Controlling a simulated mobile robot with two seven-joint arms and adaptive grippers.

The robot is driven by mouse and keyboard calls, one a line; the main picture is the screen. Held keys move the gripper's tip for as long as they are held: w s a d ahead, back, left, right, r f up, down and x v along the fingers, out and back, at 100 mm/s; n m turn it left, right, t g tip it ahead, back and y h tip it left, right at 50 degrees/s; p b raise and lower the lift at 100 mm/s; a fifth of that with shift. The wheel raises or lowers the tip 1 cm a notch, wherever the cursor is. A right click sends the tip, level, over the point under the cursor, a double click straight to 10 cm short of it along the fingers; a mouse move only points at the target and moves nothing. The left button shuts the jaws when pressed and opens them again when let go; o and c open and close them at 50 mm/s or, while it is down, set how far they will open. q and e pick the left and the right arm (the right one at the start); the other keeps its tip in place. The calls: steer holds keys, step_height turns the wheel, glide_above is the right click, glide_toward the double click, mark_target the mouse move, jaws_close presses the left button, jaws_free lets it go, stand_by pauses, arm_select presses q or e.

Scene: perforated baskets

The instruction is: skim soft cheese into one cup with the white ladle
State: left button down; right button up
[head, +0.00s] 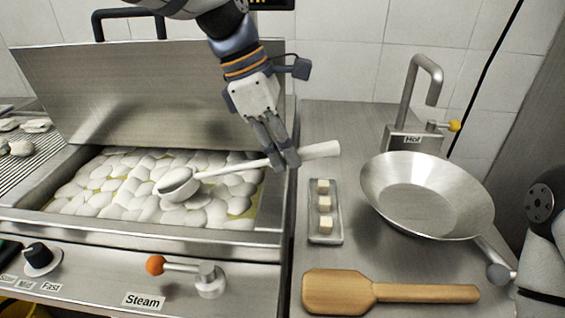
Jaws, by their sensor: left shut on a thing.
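The white ladle (230,168) has a pale handle that runs up to the right and a round bowl at its left end. My left gripper (282,158) is shut on the handle near its thicker grip, above the right rim of the vat. The ladle's bowl (177,184) is over or touching the soft cheese (125,190); I cannot tell which. The cheese lies as white rounded lumps in yellowish liquid inside the open steel vat (140,232). I see no cup. My right gripper is not in view.
A small tray (325,238) with white cubes, a wide steel pan (425,190) and a wooden paddle (340,291) are on the right counter. A tap (425,75) stands behind. The raised lid (130,90) backs the vat. A lever with an orange knob (155,265) is in front.

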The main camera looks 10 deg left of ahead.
arm_select(q)
step_height(320, 180, up, 11)
steer(key=y, duration=0.1)
steer(key=shift+y, duration=0.4)
steer(key=shift+a, duration=0.15)
stand_by(0.4)
